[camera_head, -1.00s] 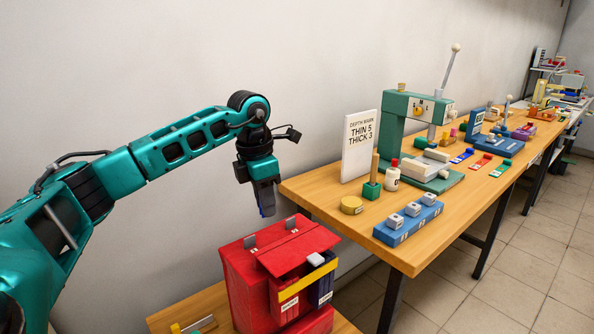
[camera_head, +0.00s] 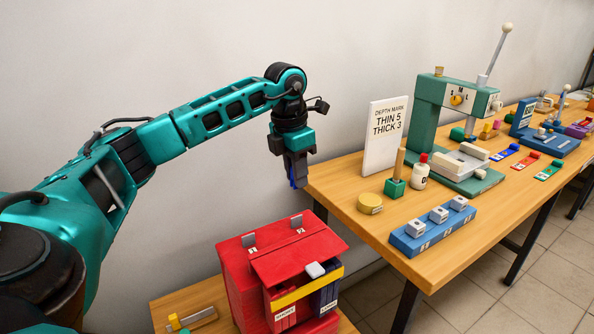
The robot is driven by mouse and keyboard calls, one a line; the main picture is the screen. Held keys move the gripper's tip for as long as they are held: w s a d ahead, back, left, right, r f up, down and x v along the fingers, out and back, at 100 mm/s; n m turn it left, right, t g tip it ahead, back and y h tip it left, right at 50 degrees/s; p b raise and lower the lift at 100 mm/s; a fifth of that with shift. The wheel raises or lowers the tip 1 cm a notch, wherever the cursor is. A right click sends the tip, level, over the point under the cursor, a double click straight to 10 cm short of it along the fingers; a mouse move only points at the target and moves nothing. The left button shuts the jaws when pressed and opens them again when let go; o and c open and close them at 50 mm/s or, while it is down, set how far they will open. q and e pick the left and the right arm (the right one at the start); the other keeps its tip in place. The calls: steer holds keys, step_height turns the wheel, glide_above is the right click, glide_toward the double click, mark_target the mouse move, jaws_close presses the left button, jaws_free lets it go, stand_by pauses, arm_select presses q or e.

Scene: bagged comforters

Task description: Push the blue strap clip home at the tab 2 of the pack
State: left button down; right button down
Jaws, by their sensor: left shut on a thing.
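The red pack (camera_head: 232,279) stands on a low wooden table, its flap carrying two grey tabs. Tab 1 (camera_head: 248,241) is at the left and tab 2 (camera_head: 296,221) at the right, each beside a small number label. My left gripper (camera_head: 296,178) points down above tab 2 in the picture, apart from the pack. It is shut on the blue strap clip (camera_head: 292,182), of which only a narrow blue part shows at the fingers. My right gripper is not in view.
The low table (camera_head: 172,302) holds a small rack with a yellow piece. A longer wooden table (camera_head: 450,259) at the right carries a green press (camera_head: 428,118), a white depth sign (camera_head: 385,140) and a blue block (camera_head: 412,243) with white pieces. A plain wall stands behind.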

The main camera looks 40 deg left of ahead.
arm_select(q)
steer(key=shift+r, duration=0.1)
steer(key=shift+f+b, duration=1.7)
steer(key=shift+f, duration=2.05)
steer(key=shift+f, duration=0.1)
steer(key=shift+p, duration=0.55)
steer(key=shift+f+b, duration=0.65)
steer(key=shift+f, duration=0.6)
steer(key=c, duration=0.9)
jaws_free()
steer(key=shift+o, duration=0.4)
